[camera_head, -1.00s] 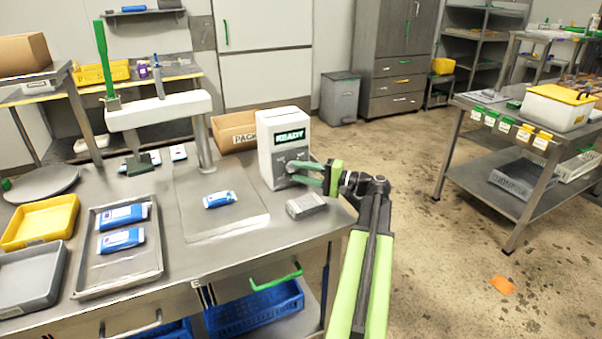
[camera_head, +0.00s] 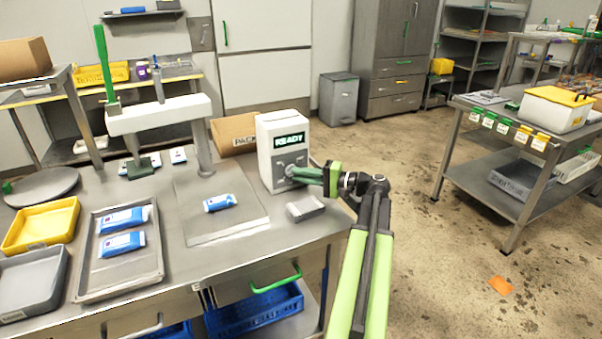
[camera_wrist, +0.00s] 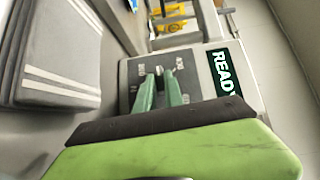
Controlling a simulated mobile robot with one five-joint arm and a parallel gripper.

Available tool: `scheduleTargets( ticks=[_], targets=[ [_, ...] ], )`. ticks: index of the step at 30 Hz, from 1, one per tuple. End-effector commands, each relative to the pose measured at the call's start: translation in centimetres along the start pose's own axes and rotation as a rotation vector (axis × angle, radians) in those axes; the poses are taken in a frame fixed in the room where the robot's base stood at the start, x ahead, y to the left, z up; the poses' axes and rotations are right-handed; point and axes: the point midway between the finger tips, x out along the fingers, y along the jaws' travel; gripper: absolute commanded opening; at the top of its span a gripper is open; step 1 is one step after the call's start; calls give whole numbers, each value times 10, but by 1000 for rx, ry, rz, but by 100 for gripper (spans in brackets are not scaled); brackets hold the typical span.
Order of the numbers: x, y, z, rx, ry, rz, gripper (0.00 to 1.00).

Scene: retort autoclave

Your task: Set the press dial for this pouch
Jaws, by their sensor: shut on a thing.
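The screen also shows sideways in the wrist view (camera_wrist: 226,72). Below it is a dark dial panel (camera_wrist: 190,75) with small labels too blurred to read. My gripper (camera_wrist: 166,80) is at this panel, its green fingers shut on the dial, which is mostly hidden between the fingertips. In the head view my gripper (camera_head: 293,170) reaches the box front from the right. A blue and white pouch (camera_head: 220,202) lies on the press's flat plate (camera_head: 240,222).
A grey block (camera_head: 305,210) sits just in front of the box. A metal tray (camera_head: 130,275) with two blue pouches lies at left, beside a yellow tray (camera_head: 15,240) and a grey tray (camera_head: 30,285). A cardboard box (camera_head: 233,133) stands behind the press.

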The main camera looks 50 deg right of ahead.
Motion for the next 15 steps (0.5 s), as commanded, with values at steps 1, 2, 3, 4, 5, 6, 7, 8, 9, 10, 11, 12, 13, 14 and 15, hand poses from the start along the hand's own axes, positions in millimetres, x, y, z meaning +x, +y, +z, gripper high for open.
scheduleTargets(
  ticks=[1,2,3,4,5,6,7,8,9,10,11,12,13,14,15],
  targets=[
    [0,-7,0,-19,-2,20,0],
    [0,-8,0,-32,-2,35,0],
    [0,-9,1,-52,-2,54,0],
    [0,-10,1,-68,-3,71,0],
    [0,-11,1,-85,-3,87,0],
    [0,-12,1,-109,-3,111,0],
    [0,-12,1,-127,-2,130,0],
    [0,-13,1,-146,-2,148,0],
    [0,-14,1,-171,-2,173,0],
    [0,-14,2,-190,-2,193,0],
    [0,-14,2,-209,-2,210,0],
    [0,-14,2,-233,-2,236,0],
    [0,-14,2,-253,-2,254,0],
    [0,-15,2,-270,-2,272,0],
    [1,-15,3,-294,-3,296,0]
  ],
)
